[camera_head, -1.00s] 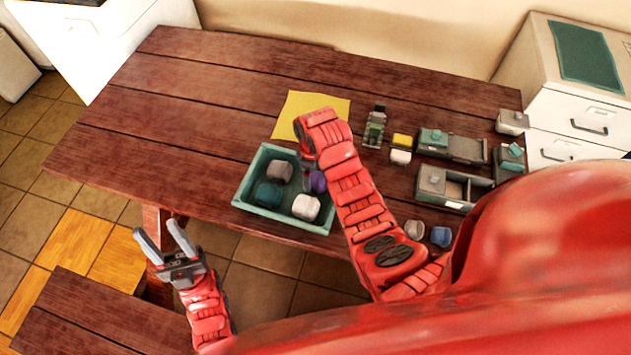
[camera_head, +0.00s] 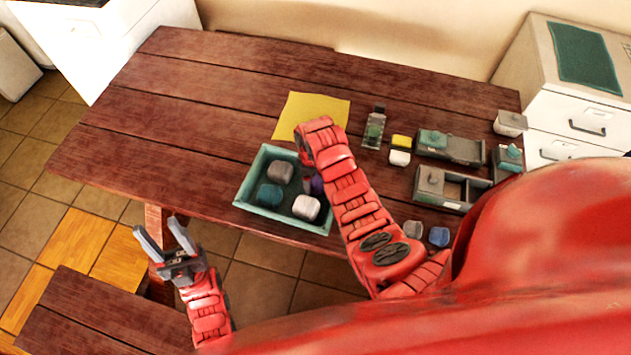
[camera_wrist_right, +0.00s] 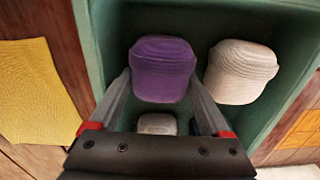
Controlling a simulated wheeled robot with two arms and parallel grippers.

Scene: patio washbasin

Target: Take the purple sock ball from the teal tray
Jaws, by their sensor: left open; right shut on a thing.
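The purple sock ball (camera_wrist_right: 162,68) sits between the two fingers of my right gripper (camera_wrist_right: 163,85), which is shut on it, in the right wrist view. In the head view only a sliver of the purple ball (camera_head: 317,184) shows beside my red right arm, which hides the rest and most of that gripper. The teal tray (camera_head: 243,197) lies at the table's front edge, and the ball is in or just over its right part. The tray also holds a grey ball (camera_head: 280,172), a teal ball (camera_head: 270,196) and a white ball (camera_head: 306,207). My left gripper (camera_head: 163,232) is open and empty, off the table's front.
A yellow cloth (camera_head: 305,110) lies behind the tray. A bottle (camera_head: 374,129), a yellow block (camera_head: 401,141), a white block (camera_head: 400,157) and grey boxes (camera_head: 466,150) stand to the right. The table's left part is clear.

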